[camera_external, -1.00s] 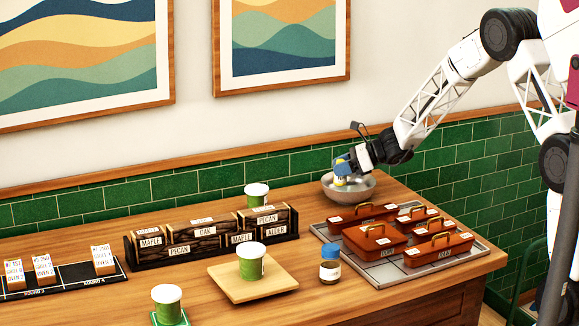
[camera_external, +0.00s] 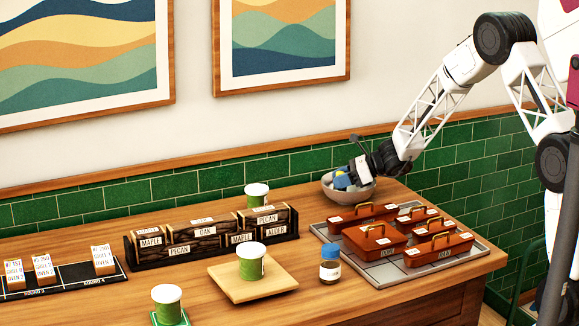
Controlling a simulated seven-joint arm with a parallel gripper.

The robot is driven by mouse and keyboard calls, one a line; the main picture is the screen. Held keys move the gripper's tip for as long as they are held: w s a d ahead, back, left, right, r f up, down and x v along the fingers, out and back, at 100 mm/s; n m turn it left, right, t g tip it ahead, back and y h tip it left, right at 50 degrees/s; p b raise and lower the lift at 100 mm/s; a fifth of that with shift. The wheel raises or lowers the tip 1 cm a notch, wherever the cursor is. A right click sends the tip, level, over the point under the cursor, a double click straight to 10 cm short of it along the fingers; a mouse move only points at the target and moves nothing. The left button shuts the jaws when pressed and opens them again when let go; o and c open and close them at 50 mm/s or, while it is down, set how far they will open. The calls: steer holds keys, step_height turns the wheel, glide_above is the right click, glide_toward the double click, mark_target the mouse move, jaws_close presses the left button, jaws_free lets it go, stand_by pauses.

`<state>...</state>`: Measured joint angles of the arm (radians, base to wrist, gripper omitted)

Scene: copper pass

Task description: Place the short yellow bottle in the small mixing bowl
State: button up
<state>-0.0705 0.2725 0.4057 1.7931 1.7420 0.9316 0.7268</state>
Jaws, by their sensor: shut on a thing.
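The small mixing bowl (camera_external: 364,196) is a grey, round bowl at the back right of the wooden counter, near the tiled wall. I cannot tell whether that thing touches the bowl.
A grey tray (camera_external: 335,237) with several brown toolbox-like cases (camera_external: 375,242) lies right in front of the bowl. A dark jar with a blue lid (camera_external: 330,265) stands by it. A wooden board (camera_external: 227,284) holds a green cup (camera_external: 251,262). A dark labelled rack (camera_external: 205,235) stands left.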

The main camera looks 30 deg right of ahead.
steer(key=shift+f, duration=0.3)
steer(key=o, duration=1)
steer(key=shift+c, duration=0.2)
steer(key=shift+r, duration=0.1)
steer(key=shift+r, duration=0.2)
steer(key=shift+s+d+r, duration=0.1)
steer(key=shift+d+r, duration=0.05)
steer(key=shift+d, duration=0.1)
steer(key=v, duration=1.1)
steer(key=shift+r, duration=0.2)
steer(key=shift+s+d, duration=0.15)
